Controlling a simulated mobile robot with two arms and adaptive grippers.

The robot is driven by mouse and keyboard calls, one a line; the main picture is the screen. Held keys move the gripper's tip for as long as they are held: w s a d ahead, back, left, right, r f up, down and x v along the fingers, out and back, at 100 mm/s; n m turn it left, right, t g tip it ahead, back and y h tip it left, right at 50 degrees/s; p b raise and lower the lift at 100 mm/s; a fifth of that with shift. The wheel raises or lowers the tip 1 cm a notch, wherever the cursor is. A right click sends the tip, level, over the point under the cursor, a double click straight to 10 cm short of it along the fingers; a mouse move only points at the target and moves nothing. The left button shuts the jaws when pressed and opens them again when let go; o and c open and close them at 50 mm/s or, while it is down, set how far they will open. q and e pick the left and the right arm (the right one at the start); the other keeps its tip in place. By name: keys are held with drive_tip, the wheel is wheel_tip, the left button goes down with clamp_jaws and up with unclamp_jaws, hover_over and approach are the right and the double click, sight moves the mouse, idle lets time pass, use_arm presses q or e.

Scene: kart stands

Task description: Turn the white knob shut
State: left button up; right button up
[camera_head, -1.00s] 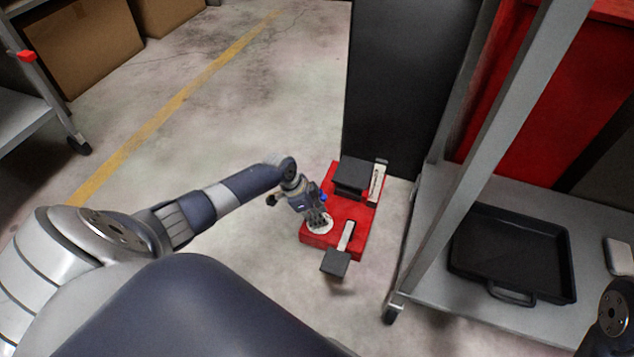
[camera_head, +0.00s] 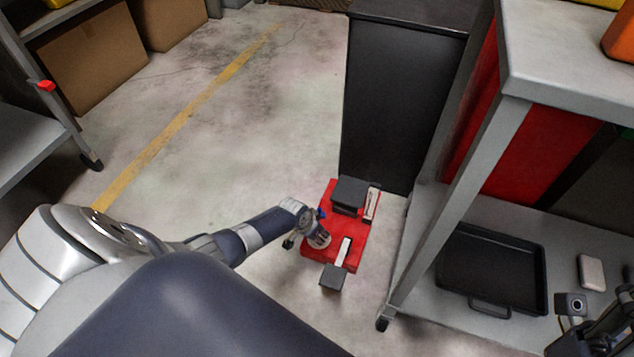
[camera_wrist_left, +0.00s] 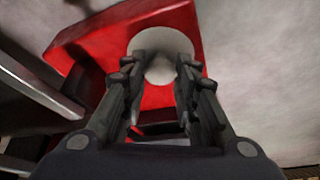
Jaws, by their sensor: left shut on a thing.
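The white knob (camera_wrist_left: 165,62) is a round pale disc on the red block of the kart stand (camera_head: 352,232), seen between my left fingers in the left wrist view. My left gripper (camera_head: 320,243) reaches down over the near left part of the red block and is shut on the knob. It mostly hides the knob in the head view. In the left wrist view the fingers of my left gripper (camera_wrist_left: 158,85) lie on either side of the knob. My right gripper (camera_head: 612,325) shows partly at the lower right edge, and its fingers are unclear.
The stand carries dark grey pads (camera_head: 348,194) and pale levers (camera_head: 344,251). A tall black cabinet (camera_head: 400,110) stands behind it. A grey shelf cart (camera_head: 415,262) with a black tray (camera_head: 490,270) is close on the right. The floor to the left is open.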

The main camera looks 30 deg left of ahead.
use_arm(q)
drive_tip(key=shift+s+f, duration=0.1)
idle(0.4)
drive_tip(key=o, duration=1.1)
drive_tip(key=shift+c, duration=0.2)
drive_tip(key=shift+r, duration=0.2)
drive_tip(key=v, duration=1.1)
drive_tip(key=shift+r, duration=0.35)
